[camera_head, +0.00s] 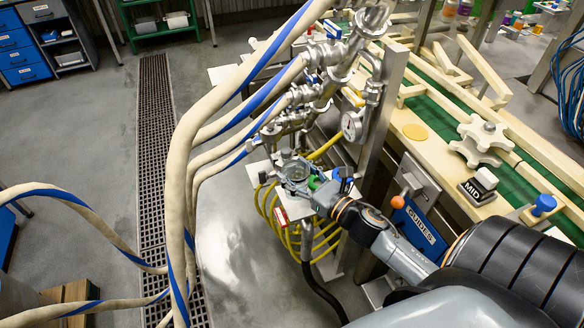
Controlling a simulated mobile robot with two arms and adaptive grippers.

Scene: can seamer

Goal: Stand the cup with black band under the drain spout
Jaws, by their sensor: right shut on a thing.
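My right gripper (308,181) reaches in from the lower right and is shut on a clear, greyish cup (295,173). The cup is small in the picture, and I cannot make out a black band on it. It is at a small pale shelf (258,172) beneath the metal pipework (300,118). The drain spout seems to be among the pipe ends just above the cup, but I cannot single it out. Whether the cup touches the shelf is unclear. My left gripper is not in view.
Thick cream and blue hoses (190,150) hang left of the pipes. Yellow coiled tubes (290,235) hang below the shelf. A steel post (383,120) and pressure gauge (352,125) stand close right. A green conveyor (460,130) runs behind. The floor left is open beside a drain grate (155,140).

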